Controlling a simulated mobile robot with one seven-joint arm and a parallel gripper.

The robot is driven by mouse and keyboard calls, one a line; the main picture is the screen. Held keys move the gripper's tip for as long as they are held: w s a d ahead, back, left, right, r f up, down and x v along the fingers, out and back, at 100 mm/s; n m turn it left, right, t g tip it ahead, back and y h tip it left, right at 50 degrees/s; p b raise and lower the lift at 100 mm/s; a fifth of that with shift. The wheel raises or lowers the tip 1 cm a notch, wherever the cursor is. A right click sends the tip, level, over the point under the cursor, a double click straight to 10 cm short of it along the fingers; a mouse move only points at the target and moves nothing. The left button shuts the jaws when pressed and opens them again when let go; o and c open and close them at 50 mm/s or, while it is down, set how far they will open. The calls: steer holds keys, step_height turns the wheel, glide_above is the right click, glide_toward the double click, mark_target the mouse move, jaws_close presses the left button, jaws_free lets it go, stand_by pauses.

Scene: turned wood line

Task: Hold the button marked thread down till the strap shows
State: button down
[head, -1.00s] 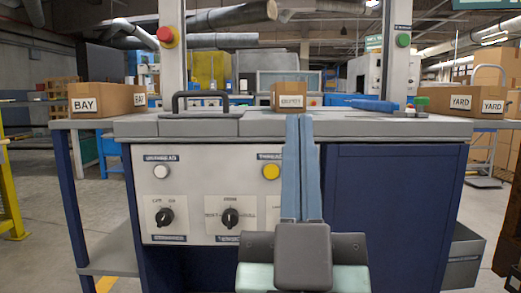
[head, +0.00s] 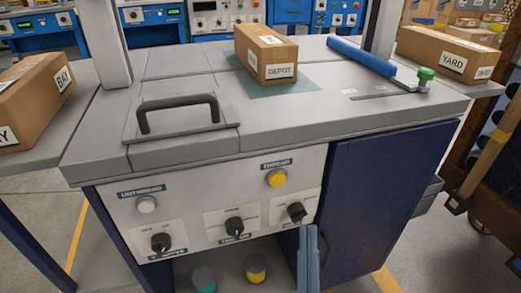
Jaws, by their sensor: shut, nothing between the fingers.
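The thread button (head: 277,178) is a round yellow button under a dark label marked THREAD, on the white panel (head: 192,222) of the machine's front. My gripper (head: 308,232) shows as two blue-grey fingers side by side, shut and empty. It is below and right of the thread button in the picture, under the right-hand knob and apart from the button. A pale button (head: 146,204) marked UNTHREAD is at the panel's left. A brown DEPOT box (head: 266,52) sits on a teal patch of the machine top. I cannot make out a strap.
A black handle (head: 178,112) stands on the top plate. A green knob (head: 425,76) and a blue bar (head: 362,57) are at the right. BAY and YARD boxes flank the machine.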

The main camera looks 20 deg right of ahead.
mark_target(278, 179)
steer(key=shift+s+f, duration=0.1)
steer(key=shift+s, duration=0.05)
steer(key=w+b, duration=0.3)
steer(key=w, duration=0.6)
steer(key=shift+a, duration=0.2)
stand_by(2.2)
steer(key=shift+w+b, duration=0.35)
steer(key=shift+b, duration=0.05)
steer(key=shift+w, duration=0.35)
stand_by(0.5)
stand_by(1.1)
steer(key=shift+s, duration=0.8)
